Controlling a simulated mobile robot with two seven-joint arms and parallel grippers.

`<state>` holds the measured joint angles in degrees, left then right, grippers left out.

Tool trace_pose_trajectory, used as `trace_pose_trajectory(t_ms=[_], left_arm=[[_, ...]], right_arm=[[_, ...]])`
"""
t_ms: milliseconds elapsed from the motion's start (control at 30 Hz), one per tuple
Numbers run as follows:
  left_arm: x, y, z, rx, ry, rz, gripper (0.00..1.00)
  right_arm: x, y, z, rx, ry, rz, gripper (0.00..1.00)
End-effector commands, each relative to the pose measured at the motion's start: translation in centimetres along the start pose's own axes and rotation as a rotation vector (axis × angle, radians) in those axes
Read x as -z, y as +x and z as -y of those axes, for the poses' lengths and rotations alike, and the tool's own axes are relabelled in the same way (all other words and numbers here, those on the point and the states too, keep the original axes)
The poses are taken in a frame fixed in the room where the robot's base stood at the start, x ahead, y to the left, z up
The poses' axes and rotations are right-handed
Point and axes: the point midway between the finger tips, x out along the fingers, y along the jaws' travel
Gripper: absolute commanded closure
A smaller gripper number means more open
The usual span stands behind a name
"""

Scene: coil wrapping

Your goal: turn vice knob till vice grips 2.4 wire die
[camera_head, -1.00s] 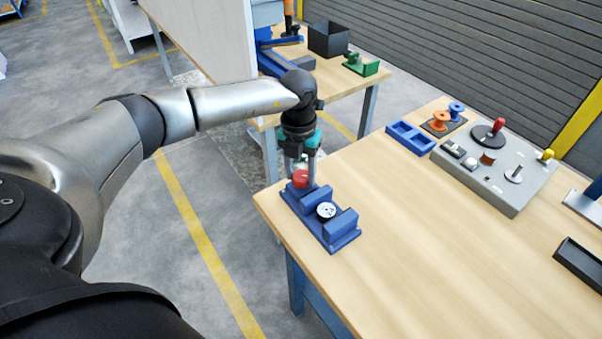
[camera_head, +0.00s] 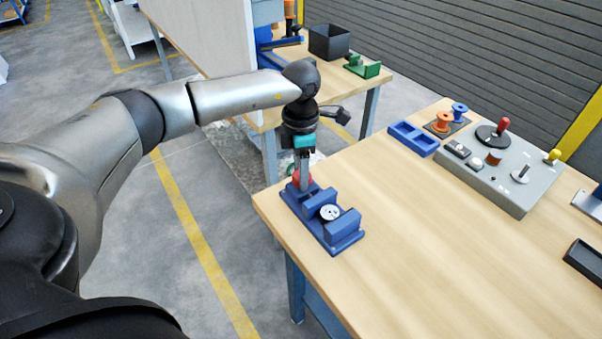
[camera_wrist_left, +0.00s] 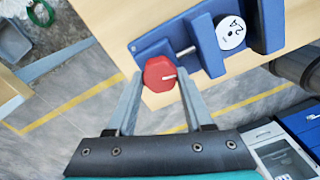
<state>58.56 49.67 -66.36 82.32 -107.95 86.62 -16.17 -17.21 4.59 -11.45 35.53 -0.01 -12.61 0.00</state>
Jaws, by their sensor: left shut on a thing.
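The blue vice (camera_head: 318,218) stands at the left corner of the wooden table. Its red knob (camera_wrist_left: 159,75) is octagonal with a white mark on its right side in the left wrist view. My left gripper (camera_head: 301,184) points down at the knob, and its fingers (camera_wrist_left: 159,82) are shut on the knob from both sides. The white round die (camera_head: 330,212) with black markings sits between the vice jaws; it also shows in the left wrist view (camera_wrist_left: 231,33). I cannot tell whether both jaws press on it. My right gripper is not in view.
The middle of the table (camera_head: 420,240) is clear. The table's left edge is close to the vice.

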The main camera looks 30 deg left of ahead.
Motion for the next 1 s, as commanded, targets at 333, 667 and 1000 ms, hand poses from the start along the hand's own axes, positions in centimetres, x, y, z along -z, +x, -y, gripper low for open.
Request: trace_pose_trajectory(t_ms=[333, 667, 1000], left_arm=[[-0.1, 0.0, -0.1, -0.002, 0.328, -0.004, 1.00], [-0.1, -0.1, -0.2, -0.003, 0.587, -0.012, 1.00], [-0.2, -0.1, -0.1, -0.003, 0.729, -0.016, 1.00]], right_arm=[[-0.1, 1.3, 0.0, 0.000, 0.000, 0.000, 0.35], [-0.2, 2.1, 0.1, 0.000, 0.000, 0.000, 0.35], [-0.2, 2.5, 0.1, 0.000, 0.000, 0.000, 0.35]])
